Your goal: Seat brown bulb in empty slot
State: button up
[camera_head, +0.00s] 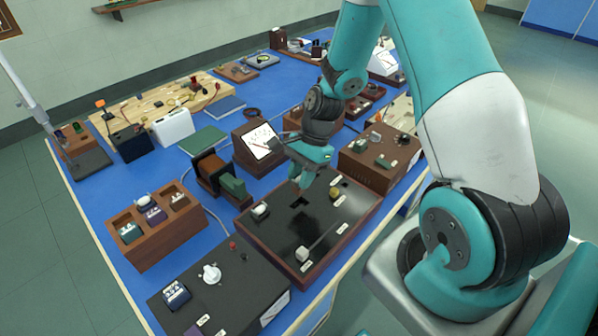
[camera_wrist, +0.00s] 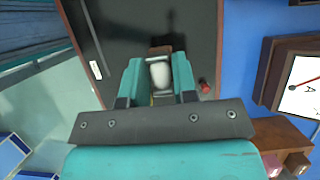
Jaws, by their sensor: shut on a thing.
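My gripper (camera_head: 304,178) is above the black-topped wooden box (camera_head: 318,222), near a dark square opening (camera_head: 299,203) in its top. In the wrist view my gripper (camera_wrist: 159,80) is shut on a pale, whitish piece (camera_wrist: 160,74) between its two teal fingers. A brown part (camera_wrist: 160,50) shows just beyond it; I cannot tell whether this belongs to the held bulb. In the head view the fingers hide the held piece. Whether it touches the panel cannot be told.
The black top also carries a white knob (camera_head: 260,210), a yellowish knob (camera_head: 335,192) and a pale block (camera_head: 302,254). A wooden rack (camera_head: 156,232) stands left, a dark box (camera_head: 222,290) in front, and a wooden box with knobs (camera_head: 378,152) behind right.

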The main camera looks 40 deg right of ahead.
jog(key=shift+f+b, duration=2.6)
jog(key=shift+f, duration=0.75)
jog(key=o, duration=1)
jog(key=v, duration=1.7)
jog(key=shift+r, duration=0.2)
